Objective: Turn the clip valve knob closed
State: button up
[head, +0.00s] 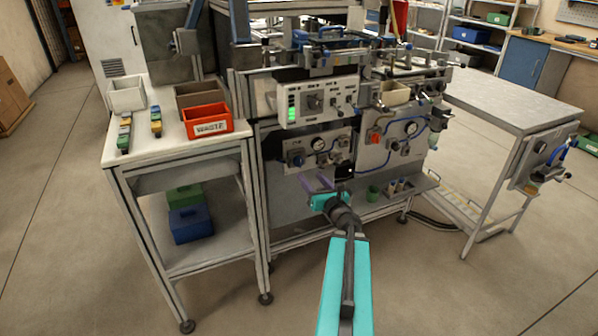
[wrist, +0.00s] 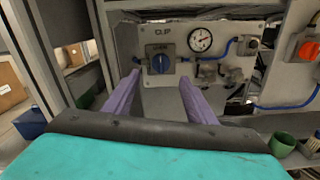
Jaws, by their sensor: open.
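The clip valve knob (wrist: 160,64) is a blue round knob on a dark square plate, under the word CLIP, on a light panel in the wrist view. It also shows small on the lower left panel in the head view (head: 297,160). My gripper (wrist: 162,80) has two purple fingers, spread apart and empty, pointing toward the knob with a gap in front of it. In the head view my gripper (head: 317,182) is in front of and below the clip panel. The fingers do not touch the knob. The knob's marker direction is too small to read clearly.
A round gauge (wrist: 200,39) and blue hose sit right of the knob. A red-orange switch (wrist: 306,50) is on the panel farther right. A green cup (head: 373,193) stands on the lower shelf. A red waste bin (head: 207,126) is on the left table.

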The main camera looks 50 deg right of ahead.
aim_at(300, 164)
jog(key=shift+w+d+f+b, duration=0.2)
jog(key=shift+w+b, duration=0.45)
jog(key=shift+b, duration=1.25)
jog(key=shift+r+x, duration=0.15)
jog(key=shift+x, duration=1.95)
jog(key=shift+r+x, duration=0.1)
jog(key=shift+x, duration=1.95)
jog(key=shift+c, duration=0.4)
